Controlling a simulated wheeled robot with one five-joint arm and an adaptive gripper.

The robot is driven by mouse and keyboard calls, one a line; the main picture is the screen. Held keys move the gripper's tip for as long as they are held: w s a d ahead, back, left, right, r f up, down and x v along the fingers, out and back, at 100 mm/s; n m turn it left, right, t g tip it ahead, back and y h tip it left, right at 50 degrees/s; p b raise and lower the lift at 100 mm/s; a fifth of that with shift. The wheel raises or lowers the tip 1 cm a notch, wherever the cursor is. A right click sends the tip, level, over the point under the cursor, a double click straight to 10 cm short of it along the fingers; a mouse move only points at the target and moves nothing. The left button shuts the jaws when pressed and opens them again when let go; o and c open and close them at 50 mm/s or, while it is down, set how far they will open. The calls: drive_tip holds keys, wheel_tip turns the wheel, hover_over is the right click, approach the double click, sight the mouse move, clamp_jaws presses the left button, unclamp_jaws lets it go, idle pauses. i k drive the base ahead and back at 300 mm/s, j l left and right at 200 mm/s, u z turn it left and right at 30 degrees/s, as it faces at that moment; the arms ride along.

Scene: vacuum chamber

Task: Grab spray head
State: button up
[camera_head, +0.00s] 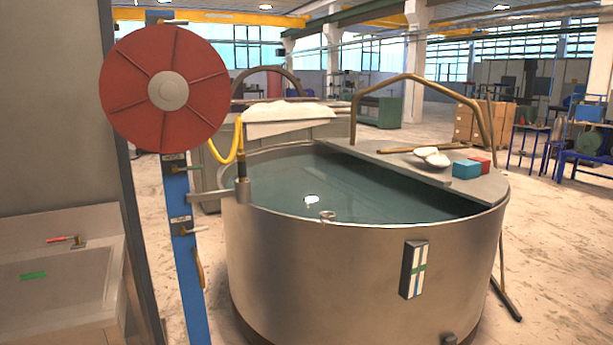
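What looks like the spray head (241,167) is a slim dark piece with a brass-coloured part. It stands upright in a metal holder (243,192) at the left rim of a large round tank (330,270). A yellow hose (226,158) loops down from the red hose reel (190,120) and up to its top. Its lower end is hidden in the holder. My gripper is not in view.
The holder's arm reaches from a blue post (182,250) with valves. The tank holds water (350,190). A board (470,190) across its back right carries blue and red blocks and white pieces. Floor shows on both sides.

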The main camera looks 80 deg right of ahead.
sight(240, 155)
drive_tip(key=z, duration=2.45)
